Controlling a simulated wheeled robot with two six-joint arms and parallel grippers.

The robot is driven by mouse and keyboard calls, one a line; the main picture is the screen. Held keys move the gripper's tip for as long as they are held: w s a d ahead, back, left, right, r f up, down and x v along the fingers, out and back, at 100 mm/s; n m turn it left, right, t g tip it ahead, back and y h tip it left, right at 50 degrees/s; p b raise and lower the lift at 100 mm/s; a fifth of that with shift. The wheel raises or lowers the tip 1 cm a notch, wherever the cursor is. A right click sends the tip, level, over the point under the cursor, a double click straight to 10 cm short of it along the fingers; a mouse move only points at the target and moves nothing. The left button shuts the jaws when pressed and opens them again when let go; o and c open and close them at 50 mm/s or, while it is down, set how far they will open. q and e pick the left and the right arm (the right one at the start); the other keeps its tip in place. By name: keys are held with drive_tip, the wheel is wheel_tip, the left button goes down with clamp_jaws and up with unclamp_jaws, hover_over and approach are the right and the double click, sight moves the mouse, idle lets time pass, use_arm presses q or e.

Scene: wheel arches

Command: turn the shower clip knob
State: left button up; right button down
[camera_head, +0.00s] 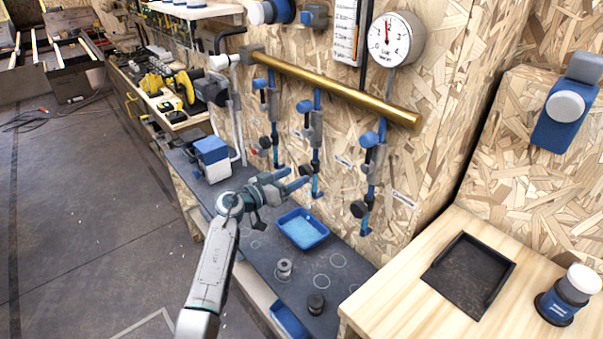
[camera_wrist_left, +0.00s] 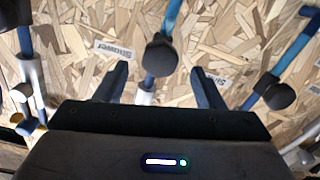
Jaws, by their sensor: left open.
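Three blue upright pipes with dark round knobs hang below a brass bar (camera_head: 335,88) on the chipboard wall. My left gripper (camera_head: 303,178) is open in front of the middle pipe (camera_head: 316,165). In the left wrist view, a dark knob (camera_wrist_left: 160,55) on a blue pipe lies between the two fingers (camera_wrist_left: 160,80), ahead of them; contact cannot be told. A label reading "Shower" (camera_wrist_left: 115,49) is left of that knob. A second label, partly hidden by a finger, is at its right. Another knob (camera_wrist_left: 277,93) is further right. My right gripper is out of view.
A blue tray (camera_head: 302,229) and small round parts (camera_head: 284,269) are on the dark bench below. A pressure gauge (camera_head: 392,38) is above. A wooden table (camera_head: 400,300) with a black tray (camera_head: 440,276) is at the right. Open floor is at the left.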

sight(302, 172)
use_arm(q)
drive_tip(key=x, duration=0.2)
drive_tip(key=shift+w+d, duration=0.5)
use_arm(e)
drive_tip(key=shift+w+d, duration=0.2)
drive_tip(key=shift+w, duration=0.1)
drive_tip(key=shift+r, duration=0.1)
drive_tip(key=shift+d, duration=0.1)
use_arm(q)
drive_tip(key=c, duration=1)
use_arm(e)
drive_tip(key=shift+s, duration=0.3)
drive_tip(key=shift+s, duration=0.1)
